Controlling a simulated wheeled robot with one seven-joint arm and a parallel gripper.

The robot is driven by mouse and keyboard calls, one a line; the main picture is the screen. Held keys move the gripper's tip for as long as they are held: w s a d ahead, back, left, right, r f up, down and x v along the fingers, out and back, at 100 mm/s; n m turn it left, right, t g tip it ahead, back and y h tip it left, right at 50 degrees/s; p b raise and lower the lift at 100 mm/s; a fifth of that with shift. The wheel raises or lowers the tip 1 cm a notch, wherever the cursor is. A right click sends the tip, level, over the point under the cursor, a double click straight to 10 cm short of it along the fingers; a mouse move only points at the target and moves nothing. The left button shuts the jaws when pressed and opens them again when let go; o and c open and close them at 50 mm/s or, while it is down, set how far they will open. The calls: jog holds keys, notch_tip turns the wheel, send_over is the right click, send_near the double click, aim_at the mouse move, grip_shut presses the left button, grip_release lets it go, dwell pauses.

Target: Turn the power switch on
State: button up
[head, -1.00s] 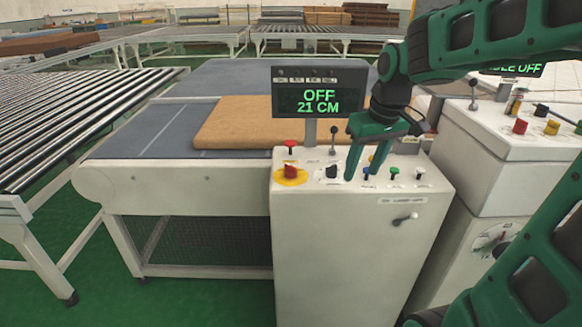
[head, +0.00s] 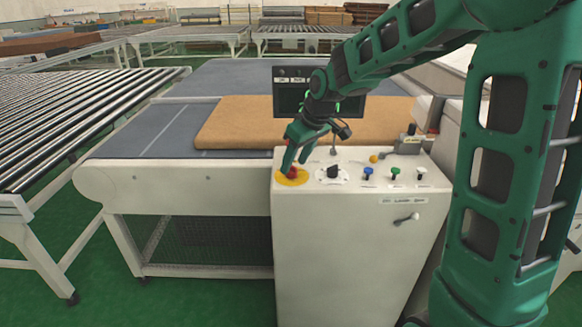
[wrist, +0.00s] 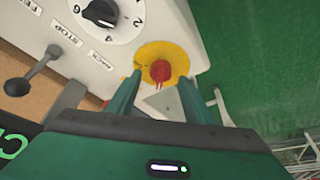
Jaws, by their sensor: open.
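The red switch knob (head: 292,173) sits on a yellow disc (head: 303,180) at the left front of the white control cabinet's top. It also shows in the wrist view (wrist: 160,72), on the yellow disc (wrist: 174,50). My gripper (head: 290,162) is over the knob, pointing down. In the wrist view my gripper (wrist: 160,82) is open, with one green finger on each side of the red knob. I cannot tell whether the fingers touch it.
The brown mattress (head: 240,122) lies on the conveyor behind the cabinet (head: 350,250).

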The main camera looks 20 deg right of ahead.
aim_at(291, 171)
jog(key=shift+x, duration=1.2)
jog(key=c, duration=1)
